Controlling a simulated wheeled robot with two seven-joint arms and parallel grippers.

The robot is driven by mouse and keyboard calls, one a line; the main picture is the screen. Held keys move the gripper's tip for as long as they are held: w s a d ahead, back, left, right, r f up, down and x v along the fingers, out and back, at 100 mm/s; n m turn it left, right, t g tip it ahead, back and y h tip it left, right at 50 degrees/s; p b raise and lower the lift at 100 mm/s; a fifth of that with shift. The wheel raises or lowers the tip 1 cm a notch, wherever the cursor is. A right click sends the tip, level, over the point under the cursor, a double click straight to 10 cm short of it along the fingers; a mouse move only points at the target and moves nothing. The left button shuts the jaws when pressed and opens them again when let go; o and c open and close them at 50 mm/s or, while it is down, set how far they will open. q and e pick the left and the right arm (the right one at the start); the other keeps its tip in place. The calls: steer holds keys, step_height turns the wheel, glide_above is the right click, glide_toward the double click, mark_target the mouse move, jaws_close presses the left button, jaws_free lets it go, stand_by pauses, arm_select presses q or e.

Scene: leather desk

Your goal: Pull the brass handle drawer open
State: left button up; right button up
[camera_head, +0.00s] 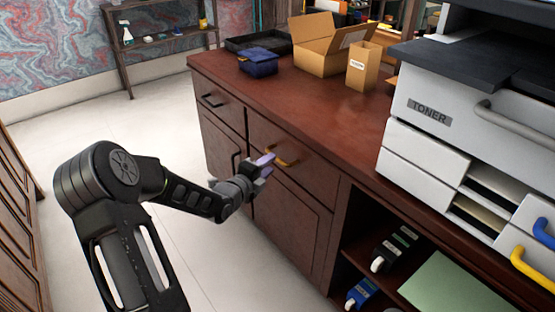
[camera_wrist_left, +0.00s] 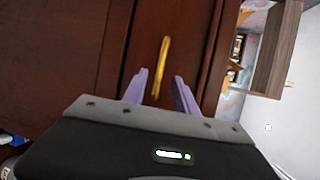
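The brass handle (camera_head: 278,157) is a curved bar on the front of a dark red-brown drawer (camera_head: 309,171) in the cabinet's upper row. The drawer looks shut, flush with the cabinet front. My left gripper (camera_head: 268,165) is right in front of the handle. In the left wrist view the brass handle (camera_wrist_left: 161,66) stands upright ahead of the two purple fingers of my left gripper (camera_wrist_left: 162,88). The fingers are apart, and the handle's near end lies between or just beyond their tips. Contact cannot be told. My right gripper is in neither view.
A second drawer with a dark handle (camera_head: 211,101) is to the left. The desk top (camera_head: 300,100) carries a cardboard box (camera_head: 327,50), a blue box (camera_head: 258,62) and a white toner printer (camera_head: 480,110). Open shelves are below right. The floor (camera_head: 120,125) before the cabinet is clear.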

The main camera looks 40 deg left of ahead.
arm_select(q)
steer(key=x, duration=0.6)
steer(key=shift+s+b, duration=0.1)
steer(key=shift+b, duration=0.25)
steer(key=shift+c, duration=0.3)
jaws_close()
stand_by(0.7)
